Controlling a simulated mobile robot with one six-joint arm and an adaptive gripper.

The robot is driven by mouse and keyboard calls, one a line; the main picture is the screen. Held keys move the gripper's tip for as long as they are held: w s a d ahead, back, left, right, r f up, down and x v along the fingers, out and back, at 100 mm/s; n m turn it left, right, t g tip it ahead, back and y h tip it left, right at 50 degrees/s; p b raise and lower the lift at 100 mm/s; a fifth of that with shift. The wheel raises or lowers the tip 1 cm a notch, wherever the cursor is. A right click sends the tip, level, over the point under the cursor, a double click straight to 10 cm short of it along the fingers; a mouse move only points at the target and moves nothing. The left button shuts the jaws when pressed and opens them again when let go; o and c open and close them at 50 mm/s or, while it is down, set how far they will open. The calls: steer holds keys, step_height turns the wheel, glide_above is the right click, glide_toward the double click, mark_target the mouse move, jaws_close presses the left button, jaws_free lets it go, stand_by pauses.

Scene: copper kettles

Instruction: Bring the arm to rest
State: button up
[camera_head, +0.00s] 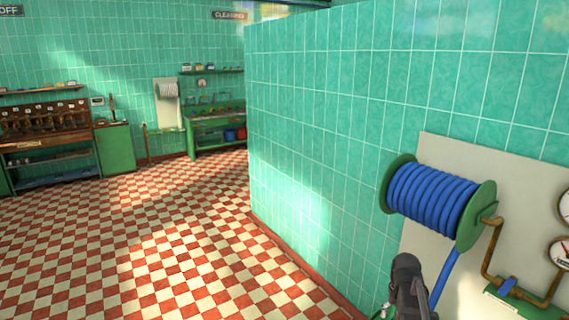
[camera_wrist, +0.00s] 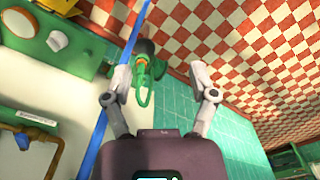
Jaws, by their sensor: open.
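My gripper (camera_wrist: 160,90) is open in the wrist view, its two grey fingers spread wide apart. Nothing is held between them. Beyond the fingers, a green thing with a loop and a dark end (camera_wrist: 148,72) shows near the blue hose (camera_wrist: 103,130); I cannot tell exactly what it is. In the head view, a dark part of my arm (camera_head: 408,285) rises at the bottom, just left of the hanging blue hose (camera_head: 446,275). My gripper's fingers cannot be made out there.
A blue hose reel (camera_head: 435,200) with green flanges, brass pipes (camera_head: 492,255) and gauges (camera_head: 562,252) are on a pale wall panel (camera_head: 425,165) at right. A green-tiled wall (camera_head: 300,130) runs beside it. The checkered floor (camera_head: 150,250) at left is clear. Benches (camera_head: 45,130) stand far back.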

steer(key=s+a+f+n+b, duration=0.1)
steer(key=s+a, duration=0.3)
steer(key=a, duration=0.4)
steer(key=s+a+f+n+b, duration=0.1)
steer(key=s+a+f+n, duration=0.1)
steer(key=s+a, duration=0.3)
steer(key=a, duration=0.3)
steer(key=shift+s+a+f+n+b, duration=0.15)
steer(key=shift+a+n+b, duration=0.05)
steer(key=shift+n+b, duration=0.2)
